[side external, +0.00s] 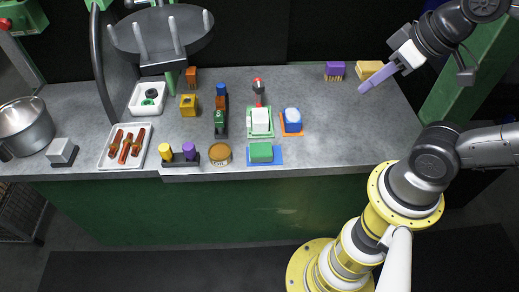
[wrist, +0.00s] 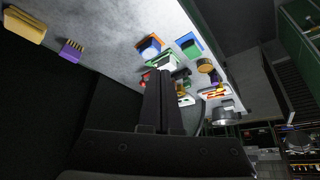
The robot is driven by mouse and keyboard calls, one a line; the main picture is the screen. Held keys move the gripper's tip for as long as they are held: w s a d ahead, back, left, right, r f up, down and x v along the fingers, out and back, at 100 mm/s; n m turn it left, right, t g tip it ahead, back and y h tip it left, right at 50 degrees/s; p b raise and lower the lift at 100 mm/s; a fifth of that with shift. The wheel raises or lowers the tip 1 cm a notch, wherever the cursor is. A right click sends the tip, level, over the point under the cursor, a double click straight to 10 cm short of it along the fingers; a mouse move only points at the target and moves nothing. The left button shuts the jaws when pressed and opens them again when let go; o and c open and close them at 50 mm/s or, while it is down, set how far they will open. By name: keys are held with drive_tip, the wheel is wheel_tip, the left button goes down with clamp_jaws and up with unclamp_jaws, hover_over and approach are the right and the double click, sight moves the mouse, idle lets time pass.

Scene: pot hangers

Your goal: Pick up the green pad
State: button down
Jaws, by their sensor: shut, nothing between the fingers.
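A green pad (side external: 261,152) lies on a blue base at the front edge of the grey counter. It also shows in the wrist view (wrist: 192,50), up and right of the fingers. A green tray (side external: 251,131) with a white block on it is just behind the pad. My gripper (side external: 364,89) is in the air over the right side of the counter, well to the right of and behind the pad. Its fingers are together and empty, and they show in the wrist view (wrist: 164,75).
An orange tray (side external: 284,131) with a blue and white block stands beside the green tray. A brown round tin (side external: 220,154) is left of the pad. A purple brush (side external: 334,71) and a yellow block (side external: 370,70) lie near my gripper. The counter's front right is clear.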

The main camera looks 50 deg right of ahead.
drive_tip(key=shift+c, duration=0.2)
unclamp_jaws()
idle(0.3)
